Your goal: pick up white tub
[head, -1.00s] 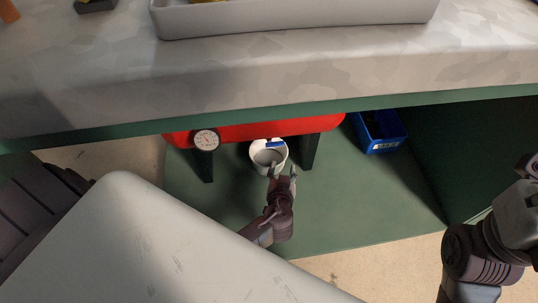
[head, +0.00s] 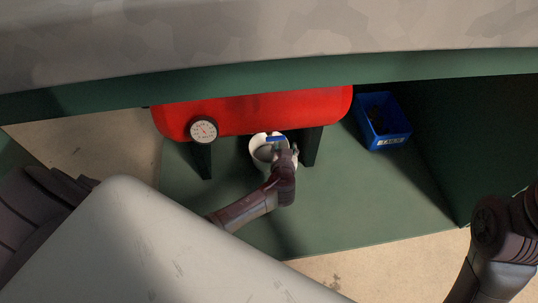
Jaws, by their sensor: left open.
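The white tub (head: 255,152) stands on the green lower shelf, under the red tank and between its dark legs. My left gripper (head: 284,152) is open at the tub's right side, with its fingers overlapping the rim in the picture. The gripper hides part of the tub's front and right side. I cannot tell whether the fingers touch the tub or straddle its wall. My right arm shows at the right edge, but its fingers are not in view.
The red tank (head: 270,112) with a round gauge (head: 203,131) lies just above the tub. A small blue handle (head: 276,139) shows over it. A blue bin (head: 382,122) stands to the right. The worktop (head: 300,30) overhangs the shelf (head: 350,205), whose front right is bare.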

